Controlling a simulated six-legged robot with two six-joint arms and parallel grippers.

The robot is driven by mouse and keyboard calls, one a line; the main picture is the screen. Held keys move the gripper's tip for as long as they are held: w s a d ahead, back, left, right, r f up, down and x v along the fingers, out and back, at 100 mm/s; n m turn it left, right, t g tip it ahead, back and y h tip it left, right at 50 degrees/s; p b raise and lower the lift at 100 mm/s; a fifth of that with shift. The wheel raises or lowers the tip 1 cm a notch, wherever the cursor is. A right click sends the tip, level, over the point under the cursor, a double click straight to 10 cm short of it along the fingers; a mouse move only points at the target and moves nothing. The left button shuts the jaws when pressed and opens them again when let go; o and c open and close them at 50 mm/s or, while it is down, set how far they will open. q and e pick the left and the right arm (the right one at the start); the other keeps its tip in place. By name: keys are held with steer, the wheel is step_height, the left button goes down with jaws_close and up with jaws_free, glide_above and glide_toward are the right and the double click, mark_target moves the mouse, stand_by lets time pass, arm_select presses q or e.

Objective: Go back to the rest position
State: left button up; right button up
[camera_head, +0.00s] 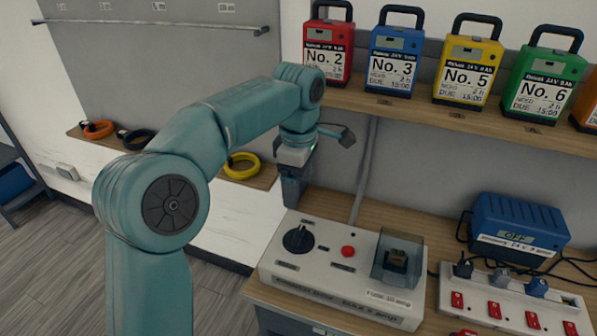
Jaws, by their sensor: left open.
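My left arm rises from the bottom left and bends over to the right. My left gripper (292,192) points down at the back left of the white control box (338,288), above or behind its back edge; I cannot tell the exact gap. The jaws are open and I see nothing held in them. The box has a black knob (298,239), a red button (347,251) and a clear-covered socket (397,258). My right gripper is not in view.
Battery packs stand on the upper shelf: red No. 2 (327,50), blue No. 3 (394,58), yellow No. 5 (467,68), green No. 6 (542,82). A blue charger (515,225) and a power strip (510,300) sit right. Coiled cables, including a yellow one (242,165), lie on the left ledge.

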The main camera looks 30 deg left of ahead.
arm_select(q)
steer(key=shift+r, duration=0.9)
